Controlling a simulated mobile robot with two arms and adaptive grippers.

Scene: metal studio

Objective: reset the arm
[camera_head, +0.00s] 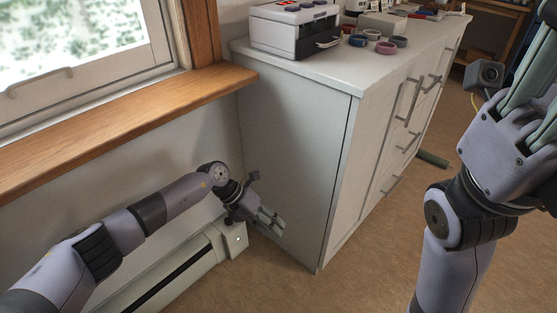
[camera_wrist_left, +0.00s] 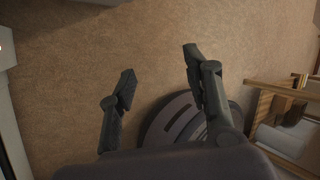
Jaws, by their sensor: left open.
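My left gripper (camera_head: 271,217) is at the end of the left arm, low beside the end panel of the white cabinet (camera_head: 290,150) and above the baseboard heater. In the left wrist view its two dark fingers (camera_wrist_left: 158,72) stand apart with nothing between them, over brown floor. My right arm rises at the right edge of the head view. Its gripper (camera_head: 530,95) is close to the camera and partly cut off by the frame edge, so its opening cannot be judged. I see nothing held in it.
The wooden window sill (camera_head: 120,115) runs above the white heater (camera_head: 170,270) on the left. The cabinet top holds a black and white box (camera_head: 294,30) and several coloured rings (camera_head: 385,47).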

